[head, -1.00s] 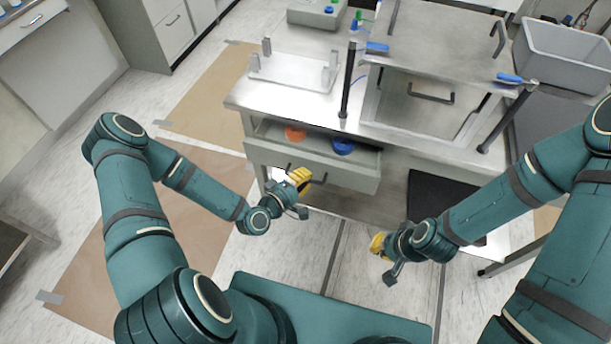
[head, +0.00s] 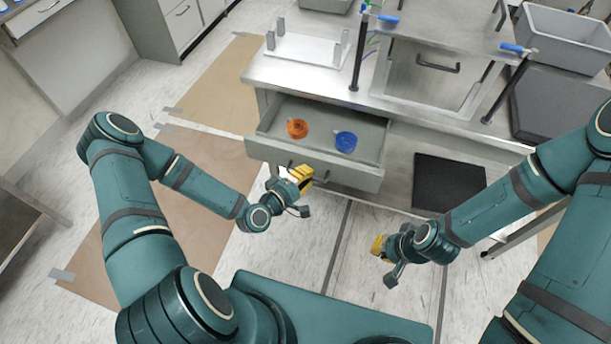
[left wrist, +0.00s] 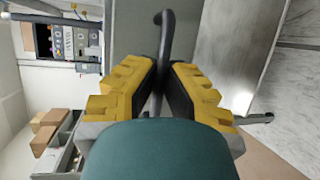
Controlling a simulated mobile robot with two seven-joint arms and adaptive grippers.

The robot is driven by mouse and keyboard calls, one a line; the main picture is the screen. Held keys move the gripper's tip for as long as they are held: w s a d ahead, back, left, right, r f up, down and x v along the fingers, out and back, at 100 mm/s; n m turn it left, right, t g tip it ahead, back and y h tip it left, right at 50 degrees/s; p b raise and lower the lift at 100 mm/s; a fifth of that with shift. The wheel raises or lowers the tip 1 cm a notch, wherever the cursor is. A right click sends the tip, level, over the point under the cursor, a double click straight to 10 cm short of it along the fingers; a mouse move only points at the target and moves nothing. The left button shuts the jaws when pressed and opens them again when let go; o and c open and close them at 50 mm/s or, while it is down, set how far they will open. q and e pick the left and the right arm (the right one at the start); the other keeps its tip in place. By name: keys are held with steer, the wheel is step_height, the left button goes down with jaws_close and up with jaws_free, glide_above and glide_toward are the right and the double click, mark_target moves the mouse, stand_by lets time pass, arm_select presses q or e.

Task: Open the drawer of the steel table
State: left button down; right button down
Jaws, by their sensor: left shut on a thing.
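The steel table (head: 262,78) stands ahead of me. Its drawer (head: 255,150) is pulled out toward me, and its inside shows. An orange ring-like item (head: 297,128) and a blue one (head: 346,142) lie in it. My left gripper (head: 303,174) is at the drawer front, shut on the dark handle (left wrist: 167,45), which the left wrist view shows running between the yellow-and-black fingers (left wrist: 160,88). Part of the handle is hidden by the fingers. My right gripper (head: 378,245) hangs apart from the table over the floor; its finger opening is too small to tell.
A steel box with a handled front (head: 430,75) stands on the tabletop, with posts bearing blue levers. A white stand (head: 308,50) is at the table's left. A grey bin (head: 565,40) is at the right. A black mat (head: 448,182) lies on the lower shelf. Floor before the drawer is clear.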

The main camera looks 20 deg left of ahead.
arm_select(q)
steer(key=c, duration=1)
jaws_free()
steer(key=shift+d, duration=0.1)
steer(key=shift+c, duration=0.2)
steer(key=shift+s, duration=0.1)
steer(key=v, duration=1.2)
